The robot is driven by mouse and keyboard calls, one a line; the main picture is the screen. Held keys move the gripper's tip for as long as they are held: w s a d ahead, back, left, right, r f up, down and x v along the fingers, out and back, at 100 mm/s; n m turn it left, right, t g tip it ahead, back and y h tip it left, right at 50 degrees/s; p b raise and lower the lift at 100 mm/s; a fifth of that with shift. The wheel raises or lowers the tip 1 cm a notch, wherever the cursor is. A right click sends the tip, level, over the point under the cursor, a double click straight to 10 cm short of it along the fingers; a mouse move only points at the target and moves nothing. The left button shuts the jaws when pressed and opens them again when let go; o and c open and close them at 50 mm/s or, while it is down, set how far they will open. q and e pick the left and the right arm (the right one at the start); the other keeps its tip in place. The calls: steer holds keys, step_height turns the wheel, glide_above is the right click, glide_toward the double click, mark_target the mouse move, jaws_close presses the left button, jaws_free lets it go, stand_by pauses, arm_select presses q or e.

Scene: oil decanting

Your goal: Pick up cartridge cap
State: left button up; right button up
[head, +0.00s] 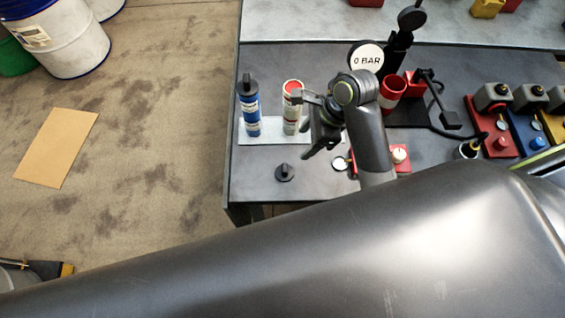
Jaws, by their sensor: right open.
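A small black round cap (285,172) with a raised knob lies on the dark worktable, near its left front part. My right gripper (309,128) is open and empty, above the table, up and to the right of the cap and apart from it. A blue cartridge (250,110) with a black top stands upright on a pale plate (270,137). A cream cartridge (291,115) with a red top stands beside it, close to my right gripper and partly overlapped by it. My left gripper is not in view.
A gauge reading 0 BAR (367,57), a red cup (392,92) and a red, blue and yellow row of switch boxes (491,125) stand to the right. The table's left edge (231,130) is near the cap. My own large arm link crosses the foreground.

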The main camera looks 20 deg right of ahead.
glide_toward(285, 167)
steer(key=x, duration=0.2)
steer(key=p+x, duration=0.1)
steer(key=shift+w+a+f, duration=0.15)
steer(key=shift+w+a, duration=0.15)
steer(key=shift+a, duration=0.05)
steer(key=shift+a+f, duration=0.2)
steer(key=shift+f, duration=0.65)
steer(key=shift+a+f+p, duration=0.2)
steer(key=shift+f+p, duration=0.3)
steer(key=shift+f, duration=0.05)
steer(key=x, duration=0.3)
steer(key=shift+s+d+p, duration=0.1)
steer(key=shift+s+p, duration=0.1)
steer(key=shift+p, duration=0.2)
steer(key=shift+w+f, duration=0.1)
steer(key=shift+f, duration=0.5)
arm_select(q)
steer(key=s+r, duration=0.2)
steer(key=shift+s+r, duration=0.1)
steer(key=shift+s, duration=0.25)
